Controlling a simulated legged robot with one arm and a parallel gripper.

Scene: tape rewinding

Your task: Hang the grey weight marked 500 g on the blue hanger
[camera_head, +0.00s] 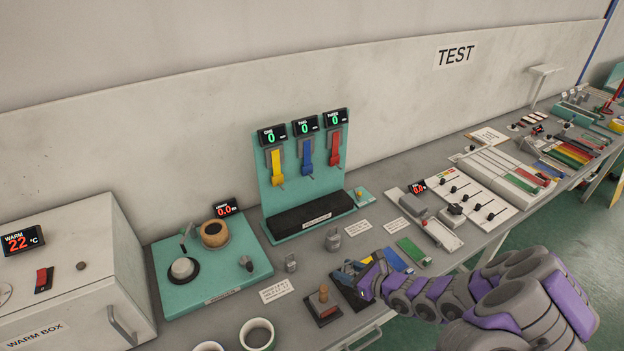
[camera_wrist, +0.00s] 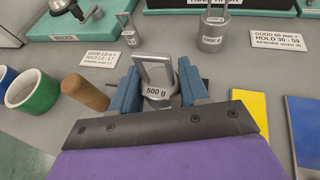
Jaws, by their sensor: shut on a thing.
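The grey weight marked 500 g (camera_wrist: 157,93) is between the two blue fingers of my gripper (camera_wrist: 158,78) in the wrist view. Its loop handle points up and its label faces the camera. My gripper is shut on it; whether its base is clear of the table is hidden. In the head view my gripper (camera_head: 352,269) is low over the bench front, and the weight cannot be made out there. The blue hanger (camera_head: 307,158) is the middle strap on the teal stand (camera_head: 268,195), well behind and above my gripper, with a hook and a display reading 0.
A yellow hanger (camera_head: 276,165) and a red hanger (camera_head: 335,148) flank the blue one. A black pad (camera_head: 310,215) lies below them. A smaller weight (camera_head: 291,262) and a larger weight (camera_head: 333,240) stand on the bench. A wooden-handled stamp (camera_head: 323,298) and cups are left of my gripper.

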